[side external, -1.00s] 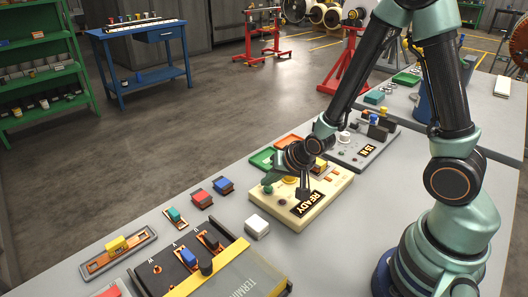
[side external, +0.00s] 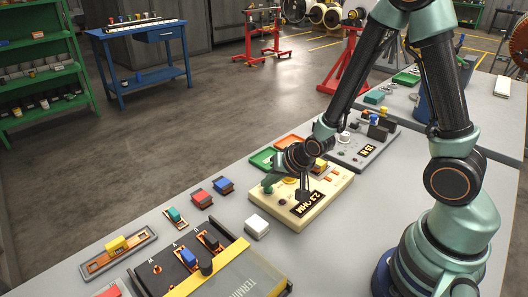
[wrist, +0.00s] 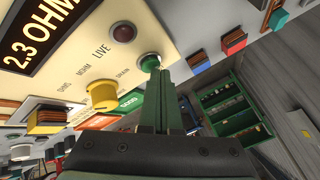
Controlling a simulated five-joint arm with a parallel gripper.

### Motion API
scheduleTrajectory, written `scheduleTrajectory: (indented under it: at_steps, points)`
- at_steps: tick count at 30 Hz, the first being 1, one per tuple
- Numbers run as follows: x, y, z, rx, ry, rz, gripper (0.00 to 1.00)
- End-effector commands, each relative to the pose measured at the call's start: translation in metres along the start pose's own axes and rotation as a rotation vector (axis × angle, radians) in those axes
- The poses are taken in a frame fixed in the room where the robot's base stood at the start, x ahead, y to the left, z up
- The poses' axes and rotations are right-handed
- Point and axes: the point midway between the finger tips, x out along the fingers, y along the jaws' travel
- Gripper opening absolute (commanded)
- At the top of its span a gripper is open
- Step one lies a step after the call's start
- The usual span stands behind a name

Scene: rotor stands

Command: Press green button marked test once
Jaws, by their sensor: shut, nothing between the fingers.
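The cream tester box (side external: 318,205) sits on the grey bench under my gripper. Its black display (side external: 308,203) reads "2.3 OHM", and the reading also shows in the wrist view (wrist: 40,40). The round green button (wrist: 149,61) is on the panel, beside small lettering that I cannot read fully. My gripper (wrist: 156,72) is shut and empty, with its fingertips at the button's near edge. They overlap the button in the wrist view; whether they press it I cannot tell. In the side view my gripper (side external: 268,185) is low over the box's left end.
A yellow knob (wrist: 102,96) and a dark red lamp marked LIVE (wrist: 123,33) are near the button. Open bench lies in front.

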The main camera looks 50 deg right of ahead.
Motion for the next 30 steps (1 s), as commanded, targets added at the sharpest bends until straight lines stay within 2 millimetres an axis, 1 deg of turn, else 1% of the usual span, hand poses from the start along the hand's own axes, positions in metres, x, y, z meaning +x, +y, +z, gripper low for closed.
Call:
scheduleTrajectory:
  at_steps: [9,20,30]
  points:
    - [-0.011,-0.005,-0.006,0.0,0.0,0.0,0.0]
    - [-0.014,-0.007,-0.008,0.0,0.001,-0.001,0.0]
    - [-0.038,-0.019,-0.022,0.0,0.003,-0.002,0.0]
